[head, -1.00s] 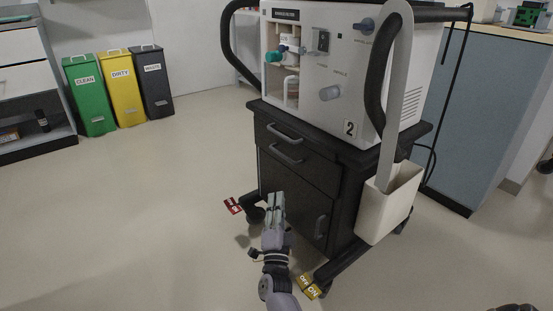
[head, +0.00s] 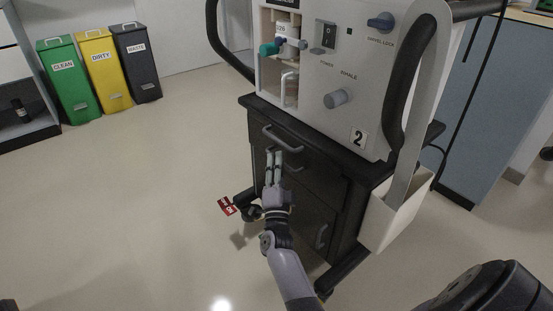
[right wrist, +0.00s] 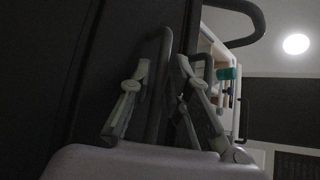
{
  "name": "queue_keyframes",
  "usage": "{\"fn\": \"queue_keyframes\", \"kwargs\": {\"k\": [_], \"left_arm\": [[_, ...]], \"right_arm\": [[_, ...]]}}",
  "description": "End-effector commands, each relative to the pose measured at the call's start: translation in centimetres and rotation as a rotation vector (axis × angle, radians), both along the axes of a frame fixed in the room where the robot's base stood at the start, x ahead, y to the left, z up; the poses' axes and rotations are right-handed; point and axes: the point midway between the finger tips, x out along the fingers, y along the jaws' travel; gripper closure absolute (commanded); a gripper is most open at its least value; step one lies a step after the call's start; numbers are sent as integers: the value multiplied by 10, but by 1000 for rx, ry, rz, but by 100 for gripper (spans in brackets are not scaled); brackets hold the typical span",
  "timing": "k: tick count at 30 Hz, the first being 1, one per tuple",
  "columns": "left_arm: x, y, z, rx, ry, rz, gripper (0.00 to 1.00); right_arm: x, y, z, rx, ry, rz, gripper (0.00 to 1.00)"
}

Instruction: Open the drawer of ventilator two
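Ventilator two (head: 352,60) is a pale unit marked "2" on a dark cart. The cart front has an upper drawer with a grey bar handle (head: 282,140) and a second grey handle (head: 293,166) below it; both fronts look shut. My right gripper (head: 273,156) is at the cart front, its fingertips overlapping the left part of the second handle. In the right wrist view its fingers (right wrist: 160,100) are apart, with a grey handle bar (right wrist: 155,95) between them. I cannot tell whether they touch the bar. My left gripper is not in view.
A lower door handle (head: 321,236) is below. A pale side bin (head: 397,212) hangs at the cart's right, beside a blue-grey counter (head: 470,120). Green (head: 68,85), yellow and dark bins stand at the back left.

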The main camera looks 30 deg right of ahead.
Motion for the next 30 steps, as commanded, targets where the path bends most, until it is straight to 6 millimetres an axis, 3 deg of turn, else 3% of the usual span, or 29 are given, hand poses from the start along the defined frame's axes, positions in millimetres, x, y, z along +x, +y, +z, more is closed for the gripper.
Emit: {"fn": "queue_keyframes", "kwargs": {"k": [5, 14, 30], "left_arm": [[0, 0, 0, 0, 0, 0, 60], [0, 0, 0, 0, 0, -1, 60], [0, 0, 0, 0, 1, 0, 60]], "right_arm": [[0, 0, 0, 0, 0, 0, 82], [0, 0, 0, 0, 0, 0, 100], [0, 0, -1, 1, 1, 0, 100]]}}
